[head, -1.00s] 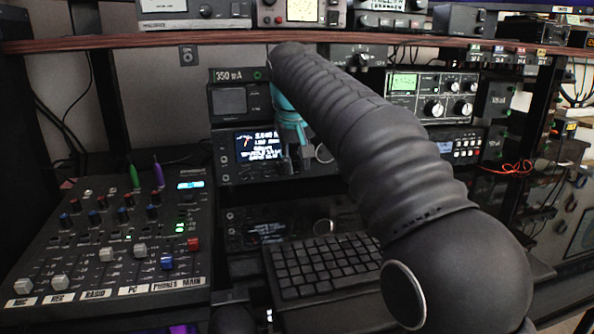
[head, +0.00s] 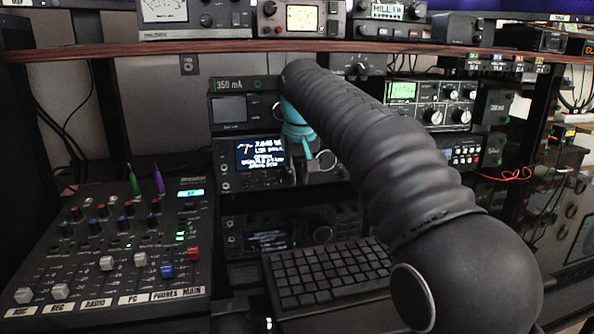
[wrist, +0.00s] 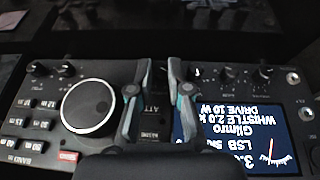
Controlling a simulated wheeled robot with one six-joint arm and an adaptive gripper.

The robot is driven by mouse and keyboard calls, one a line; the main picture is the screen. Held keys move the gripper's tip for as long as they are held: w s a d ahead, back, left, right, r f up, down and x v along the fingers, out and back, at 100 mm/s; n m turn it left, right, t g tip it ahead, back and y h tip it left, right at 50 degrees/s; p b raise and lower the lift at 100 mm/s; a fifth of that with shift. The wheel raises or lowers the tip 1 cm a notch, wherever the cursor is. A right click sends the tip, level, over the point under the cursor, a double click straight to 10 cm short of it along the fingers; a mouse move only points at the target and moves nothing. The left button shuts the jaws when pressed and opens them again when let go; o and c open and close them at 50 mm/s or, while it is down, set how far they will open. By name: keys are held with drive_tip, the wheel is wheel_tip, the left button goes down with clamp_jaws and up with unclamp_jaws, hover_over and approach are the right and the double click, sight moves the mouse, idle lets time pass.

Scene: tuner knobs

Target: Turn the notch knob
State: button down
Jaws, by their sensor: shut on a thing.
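The radio (head: 230,180) with a lit display (head: 262,154) stands in the middle of the rack in the head view. The wrist view shows its front panel upside down, with the display (wrist: 235,132) at right and a large round dial (wrist: 88,106) at left. My gripper (wrist: 160,68) is at the panel between these two, with its fingertips close together around a small knob in the row of small knobs. The fingers mostly hide this knob, and I cannot read its label. In the head view my gripper (head: 306,158) is just right of the display, in front of the radio.
A mixer (head: 110,240) stands at the left and a keyboard (head: 325,270) lies below the radio. A wooden shelf (head: 200,48) with more equipment runs above. Other small knobs (wrist: 65,70) sit close beside my fingers on the panel.

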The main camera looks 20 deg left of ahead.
idle(0.4)
drive_tip(key=c, duration=1.4)
unclamp_jaws()
drive_tip(key=shift+r, duration=0.15)
drive_tip(key=v, duration=1.1)
drive_tip(key=shift+d+r, duration=0.3)
drive_tip(key=shift+r, duration=0.1)
drive_tip(key=shift+o, duration=0.3)
